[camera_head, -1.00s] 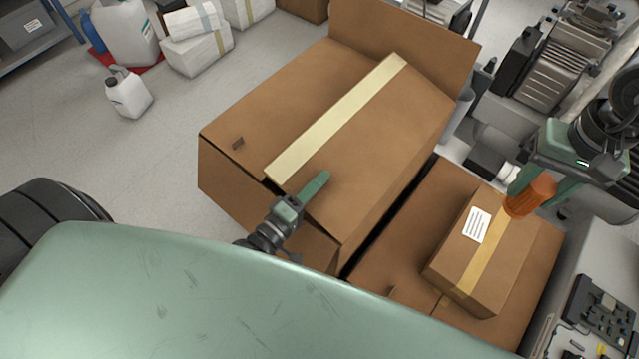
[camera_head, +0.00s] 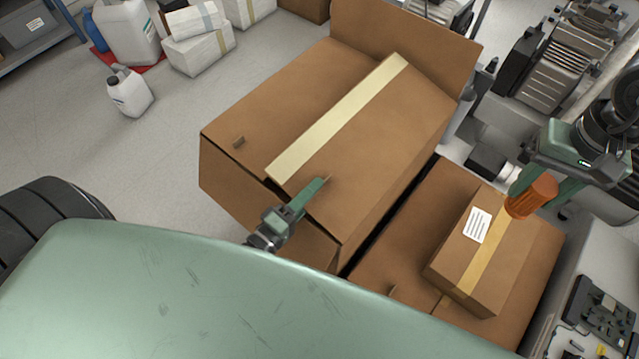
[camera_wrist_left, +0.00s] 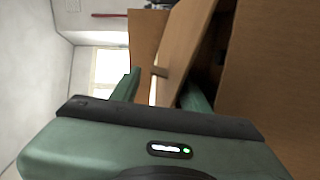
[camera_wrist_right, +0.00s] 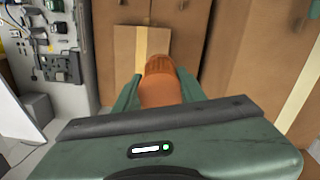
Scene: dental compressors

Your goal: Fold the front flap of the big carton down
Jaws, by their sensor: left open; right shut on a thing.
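The big carton (camera_head: 285,105) stands in the middle of the head view. Its top panels lie roughly flat, with a pale tape strip (camera_head: 340,115) across them and a dark gap along the near edge. One flap (camera_head: 410,45) stands up at the far end. The near face (camera_head: 235,190) is partly hidden by my body. My left gripper (camera_head: 318,188) is open at the near edge. In the left wrist view, its fingers (camera_wrist_left: 160,92) lie either side of a cardboard panel (camera_wrist_left: 185,45); contact is unclear. My right gripper (camera_head: 530,190) is shut on an orange cylindrical thing (camera_head: 531,197).
A smaller taped box (camera_head: 455,258) with a white label lies on another carton (camera_head: 395,235), right of the big one; the orange thing is at its far end. Compressors (camera_head: 550,70) stand at the back right.

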